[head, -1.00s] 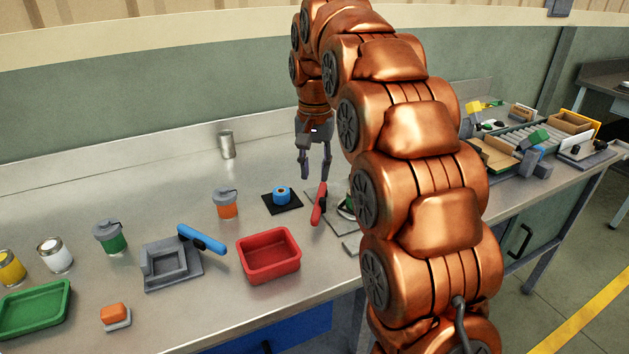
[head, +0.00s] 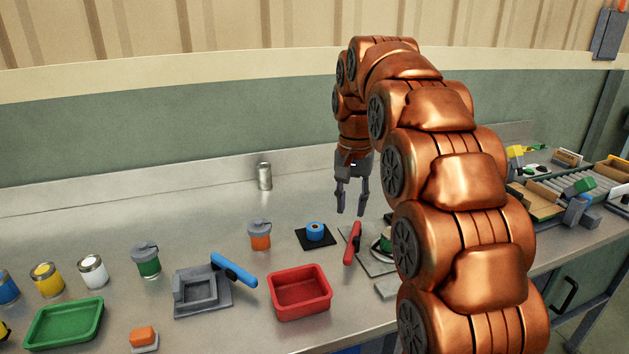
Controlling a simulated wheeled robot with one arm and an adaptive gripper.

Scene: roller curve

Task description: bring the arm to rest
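My gripper (head: 351,203) hangs at the end of my copper-coloured arm, fingers pointing down and apart. It is open, with nothing between the fingers. It is above the back part of the steel bench (head: 213,225), just behind a red-handled tool (head: 352,243) and to the right of a blue roll (head: 315,231) on a black square pad (head: 321,243). It appears clear of both. My arm hides part of the bench to its right.
A red tray (head: 300,306), a grey fixture (head: 205,305) with a blue-handled tool (head: 234,269), an orange jar (head: 260,240), a green jar (head: 146,262) and a green tray (head: 65,322) stand on the bench. A metal can (head: 264,176) stands near the back wall. A roller conveyor (head: 590,182) is at right.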

